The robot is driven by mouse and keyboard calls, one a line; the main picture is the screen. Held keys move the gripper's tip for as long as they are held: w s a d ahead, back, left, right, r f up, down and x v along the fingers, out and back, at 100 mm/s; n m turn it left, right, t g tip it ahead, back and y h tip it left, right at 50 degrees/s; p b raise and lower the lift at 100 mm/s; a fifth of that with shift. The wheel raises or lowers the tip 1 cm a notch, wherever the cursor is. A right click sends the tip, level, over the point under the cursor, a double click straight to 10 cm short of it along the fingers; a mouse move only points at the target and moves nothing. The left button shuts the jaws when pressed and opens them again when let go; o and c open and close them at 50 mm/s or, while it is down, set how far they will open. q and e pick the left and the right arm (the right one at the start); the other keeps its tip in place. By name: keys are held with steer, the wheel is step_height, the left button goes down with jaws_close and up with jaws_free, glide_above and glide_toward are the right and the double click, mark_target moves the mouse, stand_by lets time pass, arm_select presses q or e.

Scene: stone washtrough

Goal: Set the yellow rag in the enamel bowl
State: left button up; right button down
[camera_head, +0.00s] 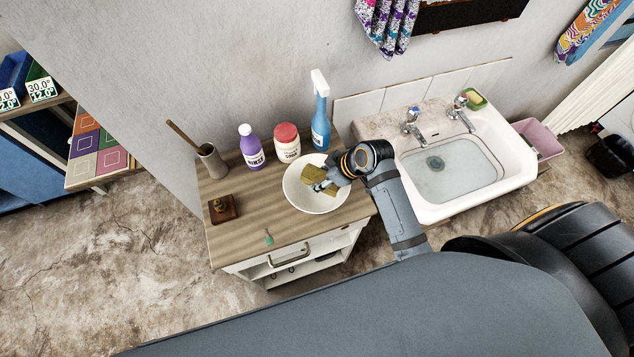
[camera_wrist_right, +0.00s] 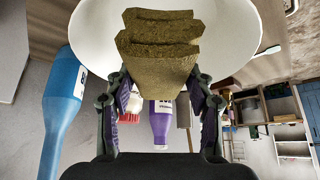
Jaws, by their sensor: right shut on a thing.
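The yellow rag (camera_head: 316,177) is folded and olive-yellow. My right gripper (camera_head: 328,186) is shut on it, over the white enamel bowl (camera_head: 303,203) on the wooden cabinet top. In the right wrist view the rag (camera_wrist_right: 158,45) sits between the two fingertips of my right gripper (camera_wrist_right: 158,88), with the bowl (camera_wrist_right: 88,35) behind it. I cannot tell whether the rag touches the bowl's inside. My left gripper does not show in either view.
A blue spray bottle (camera_head: 321,125), a red-lidded jar (camera_head: 287,145) and a purple bottle (camera_head: 250,150) stand behind the bowl. A brush holder (camera_head: 211,160) and a brown block (camera_head: 222,208) are at the left. A water-filled sink (camera_head: 450,170) is right of the cabinet (camera_head: 270,232).

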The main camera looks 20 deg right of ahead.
steer(key=shift+x, duration=0.75)
steer(key=shift+a+f, duration=0.25)
steer(key=shift+a, duration=0.15)
step_height(320, 180, down, 3)
steer(key=shift+r+p, duration=0.25)
steer(key=shift+p, duration=0.45)
steer(key=shift+f, duration=0.3)
steer(key=c, duration=0.5)
jaws_free()
steer(key=shift+f, duration=0.1)
